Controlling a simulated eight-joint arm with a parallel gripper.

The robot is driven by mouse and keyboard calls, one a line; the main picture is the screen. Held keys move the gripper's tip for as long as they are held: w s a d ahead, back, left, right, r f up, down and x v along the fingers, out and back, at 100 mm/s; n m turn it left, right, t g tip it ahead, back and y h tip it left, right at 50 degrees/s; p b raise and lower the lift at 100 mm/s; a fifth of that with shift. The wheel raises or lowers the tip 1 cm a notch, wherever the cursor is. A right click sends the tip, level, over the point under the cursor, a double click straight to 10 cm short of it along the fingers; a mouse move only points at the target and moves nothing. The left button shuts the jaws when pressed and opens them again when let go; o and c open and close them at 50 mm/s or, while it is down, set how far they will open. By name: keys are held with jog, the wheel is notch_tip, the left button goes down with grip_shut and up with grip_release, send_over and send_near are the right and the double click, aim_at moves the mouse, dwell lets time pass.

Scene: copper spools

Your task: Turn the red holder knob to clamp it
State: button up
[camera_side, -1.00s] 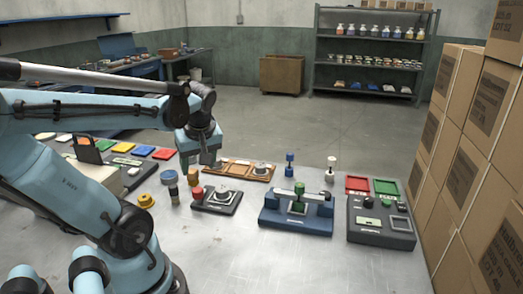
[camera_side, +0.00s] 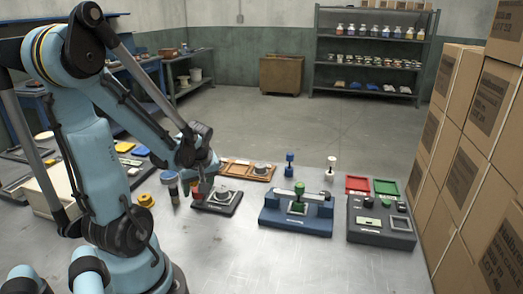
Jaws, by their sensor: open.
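The dark holder (camera_side: 226,208) lies on the grey table with a pale round part on its top. The red knob (camera_side: 195,187) is at the holder's left end and is mostly hidden behind my gripper. My gripper (camera_side: 201,190) points down at the knob, with its fingers at about knob height. It is open. I cannot tell whether the fingers touch the knob or which way the knob is turned.
A blue fixture with a green knob (camera_side: 299,206) stands to the right, beside a dark grey box (camera_side: 381,225). An orange tray (camera_side: 236,169) lies behind the holder. A yellow knobbed piece (camera_side: 146,201) and dark jars stand at left. The front table is clear.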

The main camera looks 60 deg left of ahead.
jog(key=shift+a+f, duration=0.15)
jog(key=shift+f, duration=0.25)
jog(key=c, duration=1)
jog(key=shift+c, duration=0.2)
jog(key=m+t, duration=0.1)
jog(key=m, duration=0.2)
jog(key=shift+s+m, duration=0.15)
jog(key=shift+m, duration=0.15)
jog(key=shift+a+m+t+h, duration=0.15)
jog(key=shift+m+t, duration=0.35)
jog(key=shift+m, duration=0.6)
jog(key=shift+d+m+t+h, duration=0.1)
jog(key=shift+m+t+h, duration=0.3)
jog(key=shift+m, duration=0.7)
